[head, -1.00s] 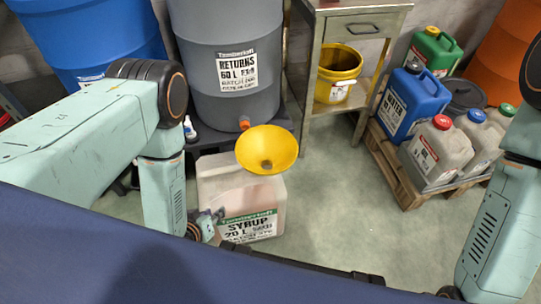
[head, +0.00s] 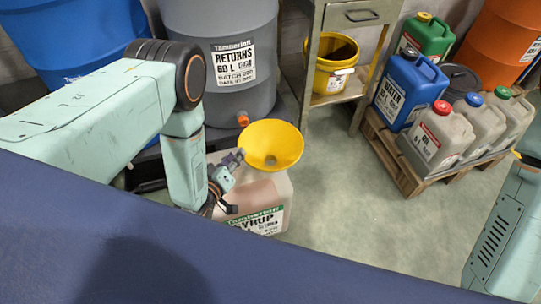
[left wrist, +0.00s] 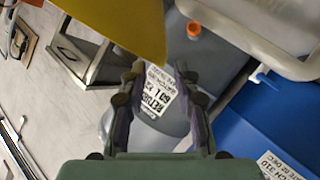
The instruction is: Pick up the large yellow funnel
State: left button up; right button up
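The large yellow funnel (head: 275,138) sits mouth up in the top of the syrup jug (head: 265,192) in the head view. Its yellow wall (left wrist: 118,22) also shows at the top of the left wrist view. My left gripper (head: 232,181) is just left of the funnel and in front of the jug, a little below the funnel's rim. Its fingers (left wrist: 158,90) are spread with nothing between them; the funnel lies beyond their tips, apart from them. The funnel's spout is hidden. My right gripper is out of view; only part of my right arm shows.
A grey returns drum (head: 225,62) with an orange tap stands behind the jug. A yellow bucket (head: 331,62) sits on a metal stand's shelf. A wooden pallet (head: 405,172) at the right carries several canisters. The floor between jug and pallet is clear.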

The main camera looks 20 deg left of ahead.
aim_at(247, 138)
pick_arm(q)
jog(key=b+x, duration=0.1)
jog(key=x, duration=0.2)
jog(key=shift+s+f, duration=0.1)
jog(key=b+x, duration=0.2)
jog(key=x, duration=0.2)
jog(key=shift+w+a+b, duration=0.1)
jog(key=shift+w+b, duration=0.15)
jog(key=shift+b, duration=0.1)
jog(key=shift+w, duration=0.4)
jog(key=shift+c, duration=0.5)
grip_shut()
